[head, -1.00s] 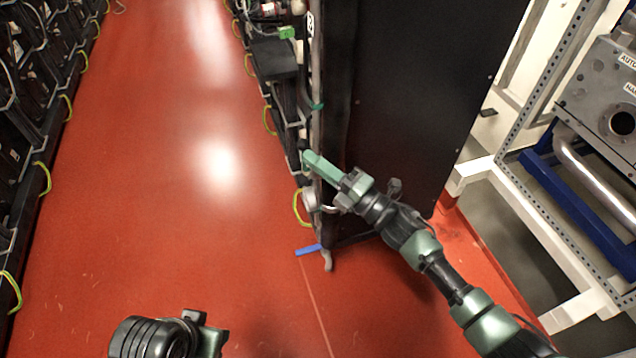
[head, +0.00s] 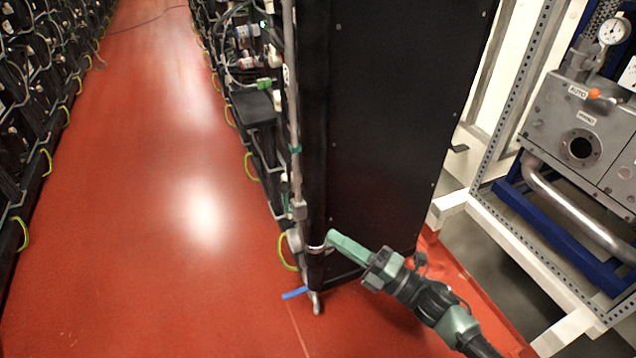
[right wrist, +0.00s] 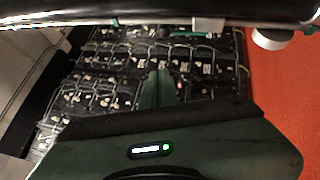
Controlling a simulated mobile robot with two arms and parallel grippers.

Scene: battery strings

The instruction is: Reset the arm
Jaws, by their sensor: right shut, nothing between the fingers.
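My right gripper (head: 334,238) is in front of the lower part of a tall black cabinet panel (head: 385,120) in the head view. Its green fingers are together and hold nothing. My right arm runs from it to the lower right. In the right wrist view the closed green fingertips (right wrist: 158,88) stand out against racks of batteries and cables (right wrist: 110,70). I cannot tell whether the gripper touches the panel. My left gripper is not in the head view.
Battery racks (head: 40,110) line the left side of a clear red aisle (head: 160,200). Another rack (head: 250,100) runs behind the black panel. A white frame (head: 540,250) and a grey machine with a gauge (head: 590,125) stand at the right. A blue strip (head: 295,293) lies by the panel's foot.

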